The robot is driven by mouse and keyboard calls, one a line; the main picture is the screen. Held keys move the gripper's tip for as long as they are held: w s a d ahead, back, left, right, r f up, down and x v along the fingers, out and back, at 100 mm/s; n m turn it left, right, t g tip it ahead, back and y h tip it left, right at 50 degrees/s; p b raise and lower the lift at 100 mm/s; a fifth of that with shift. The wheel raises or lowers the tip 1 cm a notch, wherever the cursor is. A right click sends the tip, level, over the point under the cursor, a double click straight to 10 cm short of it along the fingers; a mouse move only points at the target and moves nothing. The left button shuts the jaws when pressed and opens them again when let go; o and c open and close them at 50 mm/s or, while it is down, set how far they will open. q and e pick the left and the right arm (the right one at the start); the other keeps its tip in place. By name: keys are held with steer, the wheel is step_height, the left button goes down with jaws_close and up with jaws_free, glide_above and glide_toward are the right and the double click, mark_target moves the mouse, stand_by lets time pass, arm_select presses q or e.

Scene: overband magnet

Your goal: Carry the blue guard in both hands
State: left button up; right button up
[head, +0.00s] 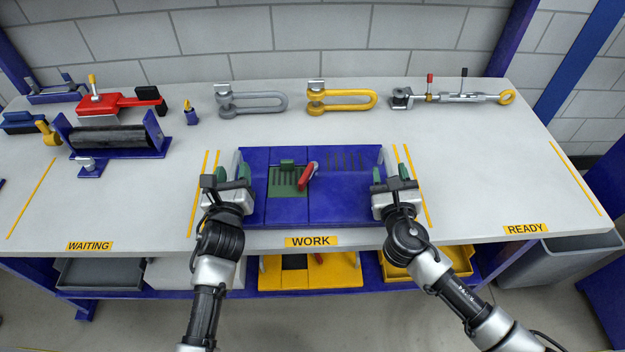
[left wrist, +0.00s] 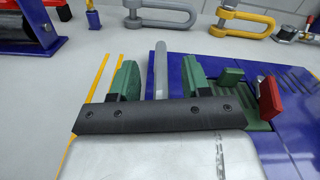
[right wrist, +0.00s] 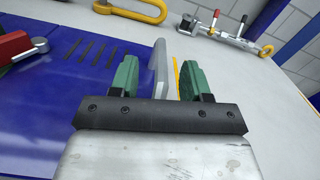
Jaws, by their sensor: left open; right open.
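The blue guard (head: 343,206) lies flat in the WORK area, with a green slotted patch, a red lever (head: 308,175) and dark slots on top. A grey upright handle stands at each end. My left gripper (head: 226,178) is at the left end; in the left wrist view its green fingers are apart on either side of the grey left handle (left wrist: 161,68). My right gripper (head: 394,178) is at the right end; in the right wrist view its fingers are apart around the grey right handle (right wrist: 160,70). The handles' lower parts are hidden behind the gripper bodies.
Grey (head: 250,100) and yellow (head: 342,98) shackles and a turnbuckle (head: 455,97) lie along the back. A roller on a blue bracket (head: 110,138) and a red tool (head: 108,102) stand at left. The READY area (head: 505,190) is clear. A yellow guard (head: 325,272) sits on the shelf below.

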arm_select(q)
steer(key=shift+w, duration=0.25)
arm_select(e)
steer(key=shift+w, duration=0.25)
arm_select(q)
jaws_close()
arm_select(e)
jaws_close()
arm_select(q)
steer(key=shift+r, duration=0.1)
arm_select(e)
steer(key=shift+r, duration=0.1)
